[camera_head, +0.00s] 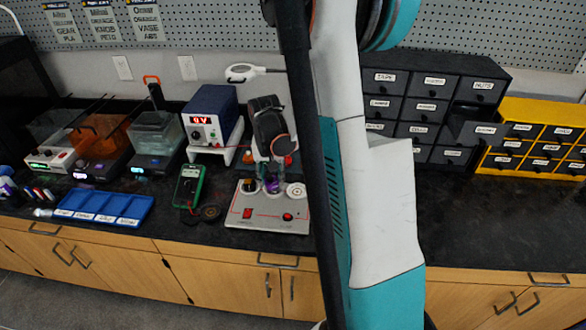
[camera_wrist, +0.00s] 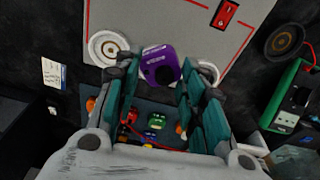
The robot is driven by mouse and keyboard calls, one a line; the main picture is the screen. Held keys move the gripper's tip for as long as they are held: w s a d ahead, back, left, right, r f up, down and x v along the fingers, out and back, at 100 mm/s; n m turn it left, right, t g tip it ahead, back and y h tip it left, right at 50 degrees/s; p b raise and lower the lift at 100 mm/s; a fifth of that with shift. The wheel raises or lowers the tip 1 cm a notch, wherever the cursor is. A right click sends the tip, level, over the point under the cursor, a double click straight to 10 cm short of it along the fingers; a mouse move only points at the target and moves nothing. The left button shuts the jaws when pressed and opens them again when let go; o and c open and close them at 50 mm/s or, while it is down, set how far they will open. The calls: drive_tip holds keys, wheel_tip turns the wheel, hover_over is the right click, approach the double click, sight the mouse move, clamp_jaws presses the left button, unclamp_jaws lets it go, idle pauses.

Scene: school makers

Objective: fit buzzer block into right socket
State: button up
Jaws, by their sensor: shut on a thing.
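The purple buzzer block (camera_wrist: 160,66), with a dark round face, sits between the fingertips of my gripper (camera_wrist: 152,82) in the wrist view. In the head view the purple block (camera_head: 271,186) shows low over the grey circuit board (camera_head: 262,218), under my gripper (camera_head: 271,173). My gripper is shut on it. The white round right socket (camera_head: 296,190) looks empty, to the right of the block; in the wrist view this socket (camera_wrist: 108,47) is at left. Another white socket (camera_wrist: 208,72) is partly hidden behind a finger. I cannot tell whether the block touches the board.
A green meter (camera_head: 188,187) and a dark disc (camera_head: 210,212) lie left of the board. A blue tray (camera_head: 104,207) is further left. A blue power supply (camera_head: 210,118) stands behind. Drawer cabinets (camera_head: 432,105) stand at right. My arm hides the bench right of the board.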

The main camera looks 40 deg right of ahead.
drive_tip(key=s+d+m, duration=0.3)
drive_tip(key=d, duration=0.5)
drive_tip(key=shift+d+f+b, duration=0.15)
drive_tip(key=shift+f+b, duration=1.9)
drive_tip(key=shift+f, duration=0.75)
drive_tip(key=shift+f+b, duration=0.6)
drive_tip(key=shift+b, duration=0.1)
drive_tip(key=o, duration=0.6)
drive_tip(key=shift+o, duration=0.2)
wheel_tip(320, 180, up, 11)
drive_tip(key=a+p, duration=0.1)
drive_tip(key=p, duration=0.6)
drive_tip(key=shift+s, duration=0.3)
drive_tip(key=shift+a, duration=0.1)
